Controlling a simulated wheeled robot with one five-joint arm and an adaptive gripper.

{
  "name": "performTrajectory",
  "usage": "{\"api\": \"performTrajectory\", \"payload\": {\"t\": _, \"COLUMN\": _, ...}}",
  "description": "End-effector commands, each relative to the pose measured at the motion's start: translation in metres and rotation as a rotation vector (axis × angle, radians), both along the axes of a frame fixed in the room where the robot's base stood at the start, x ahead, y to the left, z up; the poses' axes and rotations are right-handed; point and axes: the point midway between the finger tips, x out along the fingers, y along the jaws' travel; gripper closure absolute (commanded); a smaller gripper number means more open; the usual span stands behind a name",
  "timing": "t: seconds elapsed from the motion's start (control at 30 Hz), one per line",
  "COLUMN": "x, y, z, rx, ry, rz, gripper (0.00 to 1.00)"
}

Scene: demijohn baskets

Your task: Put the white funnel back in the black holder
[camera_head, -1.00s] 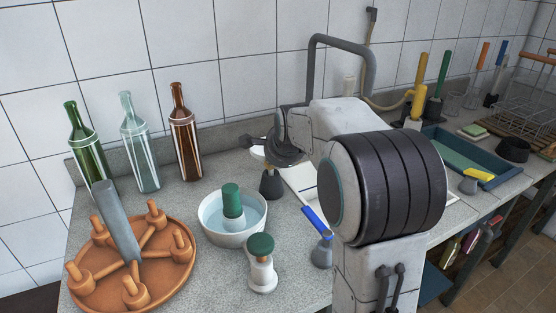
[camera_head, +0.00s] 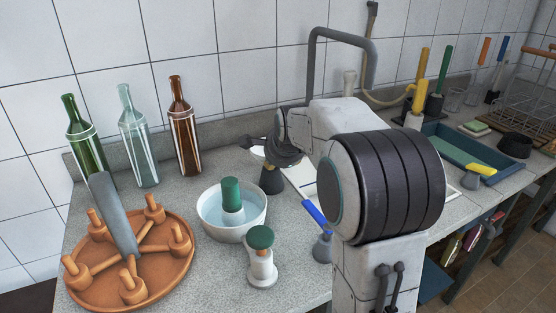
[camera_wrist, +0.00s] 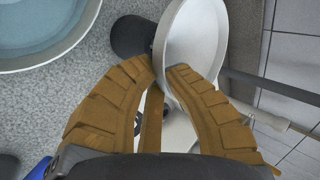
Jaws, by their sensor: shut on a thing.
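My gripper (camera_wrist: 160,72) is shut on the white funnel (camera_wrist: 195,40), whose pale round rim and bowl show tilted at its fingertips in the wrist view. In the head view my gripper (camera_head: 284,150) is above the counter behind the white bowl, mostly hidden by my arm. A dark cone-shaped piece (camera_head: 271,181) stands just below it; a dark rounded piece (camera_wrist: 130,37) shows beside the funnel in the wrist view. A black round, open-looking object (camera_head: 515,147), possibly the black holder, stands far right by the wire rack. I cannot tell for sure which is the holder.
A white bowl of water (camera_head: 232,220) with a green-topped piece stands left of my arm. A white piece with green top (camera_head: 261,262) and a blue-handled brush (camera_head: 316,217) are nearer. An orange peg tray (camera_head: 135,290) and bottles (camera_head: 185,130) stand left.

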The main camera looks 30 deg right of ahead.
Motion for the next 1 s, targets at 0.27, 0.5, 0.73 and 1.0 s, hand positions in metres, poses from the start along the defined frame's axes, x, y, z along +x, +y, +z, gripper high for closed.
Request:
{"api": "performTrajectory", "payload": {"t": 0.27, "x": 0.000, "y": 0.000, "z": 0.000, "rx": 0.000, "ry": 0.000, "rz": 0.000, "gripper": 1.00}}
{"api": "performTrajectory", "payload": {"t": 0.5, "x": 0.000, "y": 0.000, "z": -0.003, "rx": 0.000, "ry": -0.001, "rz": 0.000, "gripper": 1.00}}
{"api": "performTrajectory", "payload": {"t": 0.73, "x": 0.000, "y": 0.000, "z": -0.009, "rx": 0.000, "ry": 0.000, "rz": 0.000, "gripper": 1.00}}
{"api": "performTrajectory", "payload": {"t": 1.0, "x": 0.000, "y": 0.000, "z": -0.009, "rx": 0.000, "ry": 0.000, "rz": 0.000, "gripper": 0.72}}
